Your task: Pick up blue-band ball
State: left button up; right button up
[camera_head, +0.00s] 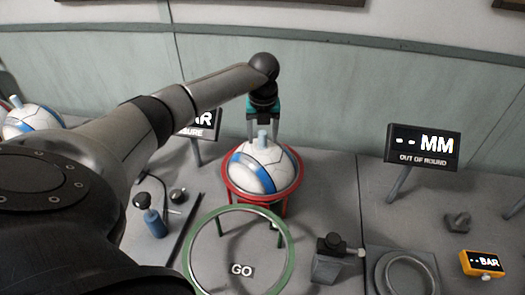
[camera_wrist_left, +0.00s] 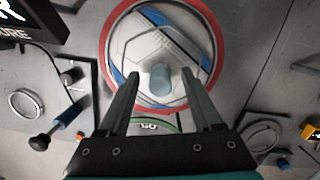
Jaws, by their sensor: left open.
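The blue-band ball (camera_head: 262,168) is white with blue bands and rests in a red ring stand (camera_head: 228,186). A light blue-grey peg (camera_head: 262,138) stands up from its top. In the left wrist view the ball (camera_wrist_left: 190,37) fills the upper middle, with the peg (camera_wrist_left: 160,79) between the finger lines. My left gripper (camera_head: 263,135) is open above the ball, its two fingers on either side of the peg. In the left wrist view the left gripper (camera_wrist_left: 160,75) shows a gap between each finger and the peg. My right gripper is not in view.
A green ring stand (camera_head: 289,262) with a GO label is in front of the red one. Another ball (camera_head: 28,120) sits at far left. A blue-handled pump (camera_head: 154,222) stands left. An MM display (camera_head: 423,146), a grey ring fixture (camera_head: 436,277) and an orange BAR gauge (camera_head: 482,263) are right.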

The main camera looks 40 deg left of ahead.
pick_arm(q)
jog(key=shift+f, duration=0.1)
jog(key=shift+c, duration=0.3)
grip_shut()
dwell(1.1)
